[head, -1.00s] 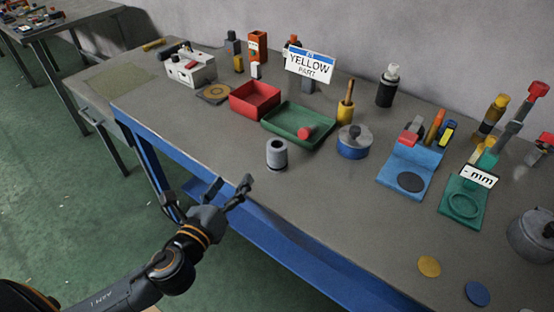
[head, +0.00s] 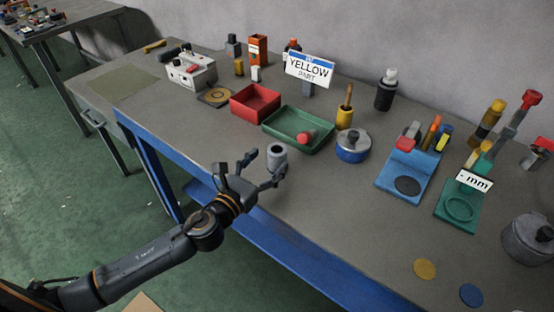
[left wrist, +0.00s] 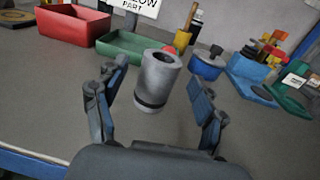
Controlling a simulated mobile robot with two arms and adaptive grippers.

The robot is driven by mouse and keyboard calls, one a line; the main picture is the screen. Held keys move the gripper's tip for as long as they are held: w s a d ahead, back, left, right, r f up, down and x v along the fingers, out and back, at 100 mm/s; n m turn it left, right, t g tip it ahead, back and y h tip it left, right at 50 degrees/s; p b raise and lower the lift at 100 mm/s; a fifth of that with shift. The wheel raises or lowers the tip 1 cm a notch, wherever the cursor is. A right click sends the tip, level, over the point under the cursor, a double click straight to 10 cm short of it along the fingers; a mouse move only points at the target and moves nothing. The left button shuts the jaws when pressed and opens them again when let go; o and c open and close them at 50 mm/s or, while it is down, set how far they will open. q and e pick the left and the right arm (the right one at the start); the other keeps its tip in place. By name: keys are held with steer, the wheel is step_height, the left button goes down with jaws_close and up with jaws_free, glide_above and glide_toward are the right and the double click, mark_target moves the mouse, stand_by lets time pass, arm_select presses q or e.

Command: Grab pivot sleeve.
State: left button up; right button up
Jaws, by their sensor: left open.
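The pivot sleeve appears to be the grey hollow cylinder (head: 277,158) standing upright on the table near its front edge. In the left wrist view the sleeve (left wrist: 157,80) shows a dark bore on top and a dark band near its base. My left gripper (head: 262,165) is open, its fingers pointing at the sleeve. In the left wrist view the open fingers (left wrist: 162,90) show on either side of the sleeve, with gaps on both sides and nothing held. In the head view a finger covers part of the sleeve's lower side. My right gripper is not in view.
Behind the sleeve are a green tray (head: 290,142) with a red piece and a red bin (head: 245,108). A blue lidded pot (head: 352,150) stands to the right. A "YELLOW PART" sign (head: 310,68) stands behind.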

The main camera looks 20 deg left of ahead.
mark_target(271, 156)
arm_select(q)
steer(key=x, duration=0.2)
steer(key=p+x, duration=0.1)
steer(key=x, duration=0.1)
steer(key=shift+d+r, duration=0.1)
steer(key=shift+r, duration=0.3)
steer(key=shift+w+d+f, duration=0.1)
steer(key=shift+w, duration=0.25)
steer(key=c, duration=1.4)
steer(key=shift+c, duration=0.2)
